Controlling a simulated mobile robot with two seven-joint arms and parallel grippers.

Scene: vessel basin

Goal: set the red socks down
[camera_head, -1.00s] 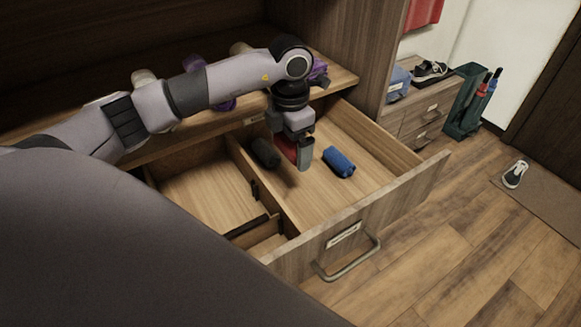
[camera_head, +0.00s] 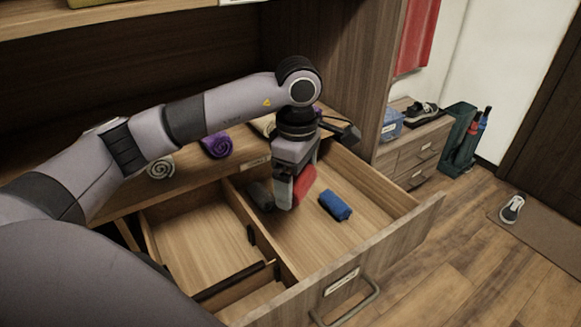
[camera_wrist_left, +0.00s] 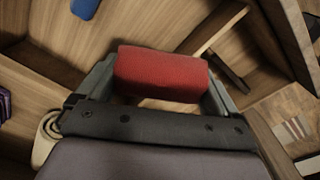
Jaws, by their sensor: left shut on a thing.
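The red socks (camera_head: 304,184), a rolled red bundle, are held between the fingers of my left gripper (camera_head: 292,194). In the left wrist view the red roll (camera_wrist_left: 162,73) lies crosswise between the two grey fingers. The gripper points down over the right compartment of the open drawer (camera_head: 368,240). The roll appears to be above the drawer floor; the head view does not show clearly how far. Rolled blue socks (camera_head: 335,206) lie on the compartment floor to the right of the gripper. My right gripper is not in view.
A wooden divider (camera_head: 262,232) separates the compartments; the left one is empty where visible. Bare drawer floor lies in front of the blue socks.

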